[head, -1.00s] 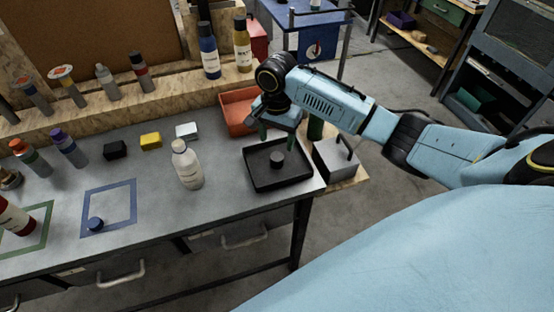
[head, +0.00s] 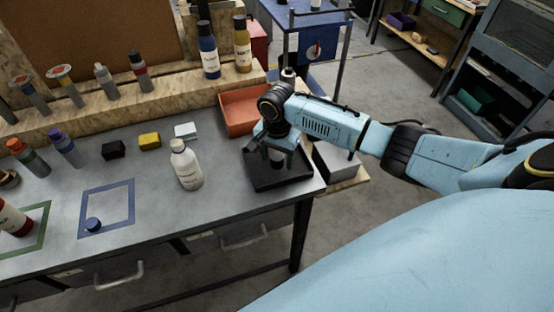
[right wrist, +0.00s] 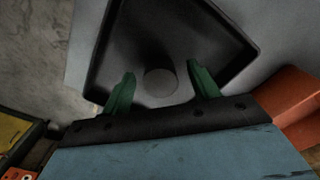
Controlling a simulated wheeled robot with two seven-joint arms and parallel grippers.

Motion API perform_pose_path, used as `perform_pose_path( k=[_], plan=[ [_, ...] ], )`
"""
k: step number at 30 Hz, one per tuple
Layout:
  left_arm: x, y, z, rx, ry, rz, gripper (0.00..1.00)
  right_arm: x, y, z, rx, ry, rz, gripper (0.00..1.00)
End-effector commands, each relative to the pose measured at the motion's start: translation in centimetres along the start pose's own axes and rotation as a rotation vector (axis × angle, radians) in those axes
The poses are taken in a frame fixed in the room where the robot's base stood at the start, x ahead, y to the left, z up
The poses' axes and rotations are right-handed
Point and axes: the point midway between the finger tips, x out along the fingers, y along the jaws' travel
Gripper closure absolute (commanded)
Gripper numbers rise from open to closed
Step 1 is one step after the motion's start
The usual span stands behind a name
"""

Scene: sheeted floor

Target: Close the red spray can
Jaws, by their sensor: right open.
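A red spray can (head: 14,219) with a white label stands in the green square at the left edge of the head view, partly cut off. A small dark grey cap stands in a black tray (head: 284,182) at the right end of the workbench; in the right wrist view the cap (right wrist: 160,82) is a round grey disc. My right gripper (head: 276,157) is over the tray, pointing down. In the right wrist view its green fingers (right wrist: 160,88) are apart on either side of the cap, with nothing held. My left gripper does not show.
A white bottle (head: 186,165) stands left of the tray. A blue cap (head: 93,224) lies in a blue square. An orange bin (head: 243,112) is behind the tray. Black, yellow and white blocks and several cans line the back.

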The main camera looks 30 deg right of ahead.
Motion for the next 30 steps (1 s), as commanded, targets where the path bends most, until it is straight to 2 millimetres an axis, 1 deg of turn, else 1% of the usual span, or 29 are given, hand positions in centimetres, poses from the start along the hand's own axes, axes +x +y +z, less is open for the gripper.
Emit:
perform_pose_path(
  k=[10,11,21,27,30],
  plan=[
    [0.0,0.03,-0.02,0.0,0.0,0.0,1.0,0.14,0.02,-0.01,0.0,0.001,0.0,0.4],
    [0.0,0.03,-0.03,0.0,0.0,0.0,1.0,0.14,0.02,-0.01,0.0,0.001,0.0,0.42],
    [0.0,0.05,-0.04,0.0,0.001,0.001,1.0,0.13,0.02,-0.03,0.0,0.001,0.0,0.87],
    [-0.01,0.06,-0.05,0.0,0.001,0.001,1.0,0.07,0.02,-0.03,0.0,0.001,0.0,0.87],
    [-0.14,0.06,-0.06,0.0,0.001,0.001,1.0,-0.56,-0.04,-0.05,0.0,0.001,-0.002,0.87]
  ],
)
